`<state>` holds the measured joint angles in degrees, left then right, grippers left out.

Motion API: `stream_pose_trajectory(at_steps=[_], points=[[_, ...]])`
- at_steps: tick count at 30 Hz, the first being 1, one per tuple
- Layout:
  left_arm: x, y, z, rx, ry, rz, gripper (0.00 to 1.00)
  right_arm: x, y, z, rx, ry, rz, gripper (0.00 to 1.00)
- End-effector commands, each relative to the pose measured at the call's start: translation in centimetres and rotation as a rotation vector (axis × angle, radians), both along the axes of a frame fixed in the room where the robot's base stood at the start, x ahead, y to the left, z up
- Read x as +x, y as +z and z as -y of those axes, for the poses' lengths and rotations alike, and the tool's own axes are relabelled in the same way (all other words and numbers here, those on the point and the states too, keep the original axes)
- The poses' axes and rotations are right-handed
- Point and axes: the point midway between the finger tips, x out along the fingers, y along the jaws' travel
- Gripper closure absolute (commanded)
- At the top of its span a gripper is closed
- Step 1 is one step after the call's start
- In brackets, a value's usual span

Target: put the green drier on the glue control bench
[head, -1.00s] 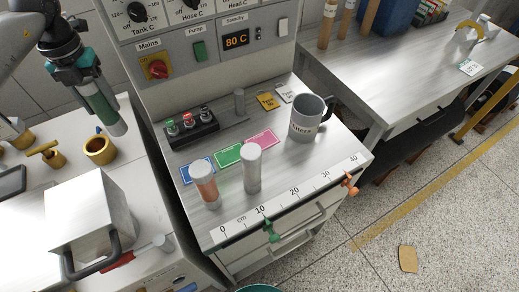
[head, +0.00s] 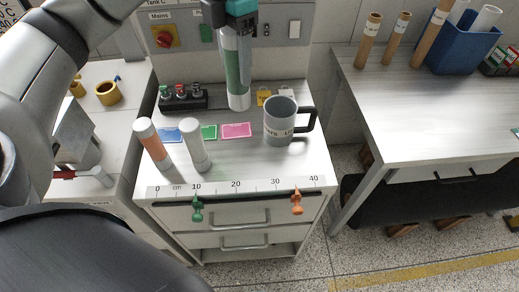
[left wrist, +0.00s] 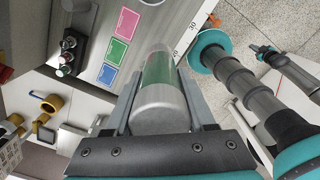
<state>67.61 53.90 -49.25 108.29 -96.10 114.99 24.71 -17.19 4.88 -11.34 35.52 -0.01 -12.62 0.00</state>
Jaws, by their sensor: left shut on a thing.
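The green drier (head: 235,68), a clear tube with green filling and a grey cap, hangs nearly upright from my left gripper (head: 232,30). My left gripper is shut on it; in the left wrist view the drier (left wrist: 158,103) lies between both fingers. Its lower end appears over the glue control bench (head: 250,166), behind the pink card (head: 236,130) and left of the grey mug (head: 281,122). I cannot tell the exact gap to the bench top.
An orange-filled tube (head: 152,143) and a pale tube (head: 196,145) stand at the bench's front left. A black block with knobs (head: 183,98) sits behind them. Blue and green (head: 208,132) cards lie flat. A control panel (head: 275,25) rises at the back.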

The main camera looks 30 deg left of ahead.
Motion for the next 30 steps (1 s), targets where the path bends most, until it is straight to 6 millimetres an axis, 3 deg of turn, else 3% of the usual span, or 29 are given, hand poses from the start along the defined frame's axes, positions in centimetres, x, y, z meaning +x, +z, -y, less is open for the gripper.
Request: stream_pose_trajectory(at_steps=[5,11,21,25,30], points=[[-0.4,-0.6,0.2,0.000,-0.020,-0.001,1.00,0.0,-0.4,-0.2,0.002,0.000,0.001,1.00],[-0.5,-4.6,0.2,0.000,-0.020,-0.007,1.00,0.0,-1.5,-0.8,0.010,-0.001,0.000,1.00],[-0.4,-12.9,0.1,0.000,-0.018,-0.003,1.00,0.0,-1.9,-1.1,0.014,0.001,0.000,1.00],[-0.4,-14.9,0.1,0.000,-0.018,-0.001,1.00,0.0,-2.0,-0.8,0.011,0.002,0.000,1.00],[-0.3,-15.9,0.2,0.000,-0.018,0.001,1.00,0.0,-2.0,-0.5,0.007,0.002,0.000,1.00]])
